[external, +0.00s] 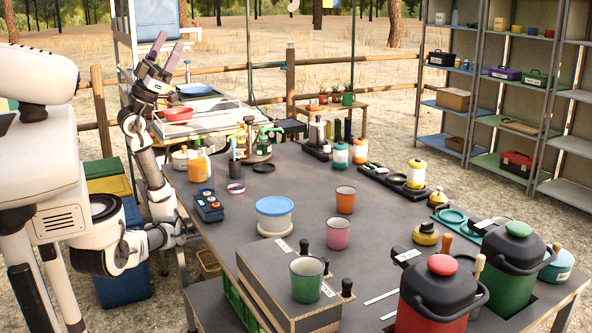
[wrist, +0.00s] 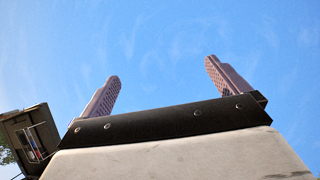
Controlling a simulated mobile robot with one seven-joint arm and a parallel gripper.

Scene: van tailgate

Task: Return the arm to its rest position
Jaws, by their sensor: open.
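My arm is folded upward at the left of the external view, beside the table's left edge. My gripper (external: 171,49) points up, above and apart from everything on the table. Its two fingers are spread with nothing between them. In the wrist view my gripper (wrist: 164,88) also shows its two fingers wide apart against blue sky, empty.
The grey table (external: 395,220) holds a blue-lidded tub (external: 275,218), an orange cup (external: 345,200), a pink cup (external: 338,233), a green cup (external: 306,279) and two large jugs (external: 440,295). A white tray (external: 205,120) stands behind the arm. Shelves (external: 520,90) stand at right.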

